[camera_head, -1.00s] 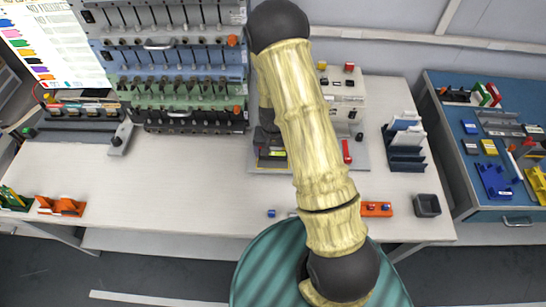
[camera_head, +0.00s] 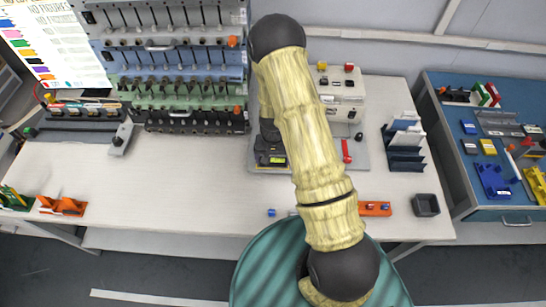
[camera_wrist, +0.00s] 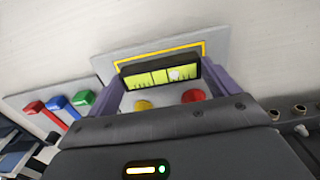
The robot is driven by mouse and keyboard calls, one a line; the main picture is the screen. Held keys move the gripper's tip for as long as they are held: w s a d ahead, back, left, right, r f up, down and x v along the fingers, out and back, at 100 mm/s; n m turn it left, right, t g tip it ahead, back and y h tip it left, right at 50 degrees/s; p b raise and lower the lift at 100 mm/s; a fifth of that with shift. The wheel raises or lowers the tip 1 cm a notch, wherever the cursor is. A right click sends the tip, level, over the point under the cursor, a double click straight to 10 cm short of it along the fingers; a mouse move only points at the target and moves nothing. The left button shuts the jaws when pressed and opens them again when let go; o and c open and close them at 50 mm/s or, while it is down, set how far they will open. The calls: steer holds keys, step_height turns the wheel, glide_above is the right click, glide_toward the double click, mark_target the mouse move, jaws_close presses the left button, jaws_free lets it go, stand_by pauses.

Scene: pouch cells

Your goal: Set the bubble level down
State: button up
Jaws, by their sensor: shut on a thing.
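The bubble level (camera_wrist: 160,75) is a dark bar with yellow-green vials. In the wrist view it sits between the two purple fingers of my gripper (camera_wrist: 163,72), which is shut on it. A grey plate with a yellow outline (camera_wrist: 203,43) lies directly behind the level; I cannot tell whether the level touches it. In the head view the level (camera_head: 272,159) shows small beside my arm, low over the grey base of the white machine. My arm hides part of that base.
The white machine (camera_head: 346,90) and a red-handled part (camera_head: 346,151) stand right of my arm. Further right are a dark blue rack (camera_head: 404,158) and a dark bin (camera_head: 426,205). An orange block (camera_head: 376,209) lies near the front edge. The table's left middle is clear.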

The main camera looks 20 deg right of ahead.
mark_target(273, 160)
steer(key=o, duration=0.8)
steer(key=shift+f, duration=0.1)
steer(key=shift+o, duration=0.2)
step_height(273, 160, up, 12)
steer(key=b, duration=0.1)
steer(key=shift+b, duration=0.3)
steer(key=shift+w, duration=0.1)
steer(key=shift+s, duration=0.2)
steer(key=shift+r, duration=0.2)
